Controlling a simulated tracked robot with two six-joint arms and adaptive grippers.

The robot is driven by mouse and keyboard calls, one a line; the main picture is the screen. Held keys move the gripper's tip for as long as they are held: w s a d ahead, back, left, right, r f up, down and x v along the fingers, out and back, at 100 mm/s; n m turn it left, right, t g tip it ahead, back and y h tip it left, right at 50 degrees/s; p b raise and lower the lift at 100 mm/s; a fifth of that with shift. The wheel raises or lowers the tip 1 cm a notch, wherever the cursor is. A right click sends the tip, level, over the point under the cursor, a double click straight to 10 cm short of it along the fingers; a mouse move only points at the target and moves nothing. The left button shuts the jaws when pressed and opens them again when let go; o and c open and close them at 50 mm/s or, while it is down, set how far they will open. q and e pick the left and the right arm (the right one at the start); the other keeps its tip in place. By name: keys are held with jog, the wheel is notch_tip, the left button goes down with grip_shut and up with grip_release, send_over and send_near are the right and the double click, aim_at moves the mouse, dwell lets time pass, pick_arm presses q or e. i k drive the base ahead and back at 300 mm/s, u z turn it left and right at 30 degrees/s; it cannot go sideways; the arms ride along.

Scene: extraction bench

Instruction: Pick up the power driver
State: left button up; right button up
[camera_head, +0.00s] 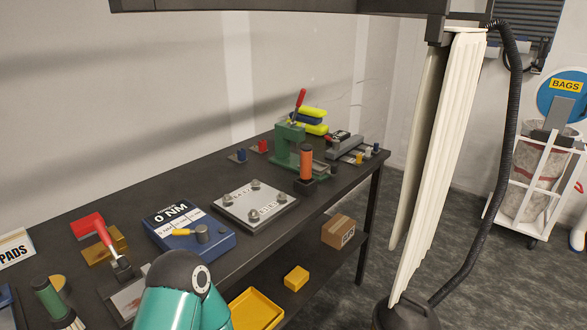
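An upright tool with an orange cylindrical body (306,163) and a dark base stands near the front edge of the bench, right of the bolted metal plate. It looks most like the power driver, but I cannot be sure. Nothing touches it from my side. A teal and dark grey part of my own arm shows at the bottom of the view, in front of the bench. Neither of my grippers is in view.
The dark bench (150,196) also holds a blue torque tester (222,243), a bolted plate (280,213), a green press (282,150) and a red-handled tool (104,234). A yellow tray (273,318) lies below. A pale hanging curtain (445,130) stands right.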

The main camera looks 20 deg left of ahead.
aim_at(306, 149)
jog(key=i, duration=0.9)
